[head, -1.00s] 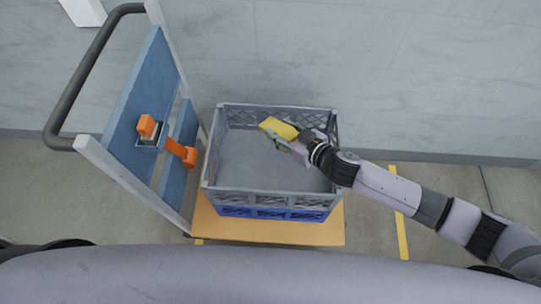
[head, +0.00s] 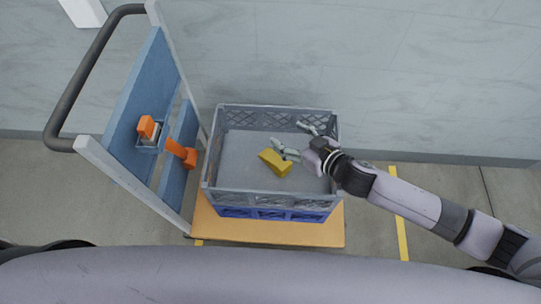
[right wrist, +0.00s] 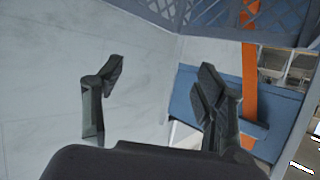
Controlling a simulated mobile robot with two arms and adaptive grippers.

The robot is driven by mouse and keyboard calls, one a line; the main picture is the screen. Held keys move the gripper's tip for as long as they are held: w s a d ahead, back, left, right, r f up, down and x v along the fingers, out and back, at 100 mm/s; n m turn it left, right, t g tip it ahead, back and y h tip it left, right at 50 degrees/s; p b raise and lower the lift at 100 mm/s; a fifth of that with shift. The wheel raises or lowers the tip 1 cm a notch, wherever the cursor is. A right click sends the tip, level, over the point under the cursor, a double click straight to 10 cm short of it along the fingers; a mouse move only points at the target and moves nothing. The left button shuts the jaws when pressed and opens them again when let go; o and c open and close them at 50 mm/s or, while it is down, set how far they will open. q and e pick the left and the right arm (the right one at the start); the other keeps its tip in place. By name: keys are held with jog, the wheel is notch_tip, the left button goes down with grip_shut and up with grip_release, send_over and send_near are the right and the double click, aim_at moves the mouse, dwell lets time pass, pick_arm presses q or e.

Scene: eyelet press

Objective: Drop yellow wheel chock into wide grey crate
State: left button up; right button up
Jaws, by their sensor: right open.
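The yellow wheel chock (head: 276,164) is inside the outline of the wide grey crate (head: 270,200) in the head view, apart from my fingers. I cannot tell whether it rests on the crate floor or is still falling. My right gripper (head: 288,135) is over the right part of the crate, its fingers spread wide and empty. The right wrist view shows the same open fingers (right wrist: 160,78) with nothing between them; the chock does not show there. My left gripper is not in view.
The grey crate stands on a blue crate (head: 270,214) on the cart's tan deck (head: 270,235). The cart's blue panel (head: 150,85) with orange parts (head: 182,153) and a dark handle (head: 80,80) rises at the left. A pale wall (head: 420,80) stands behind.

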jog(key=v, duration=0.8)
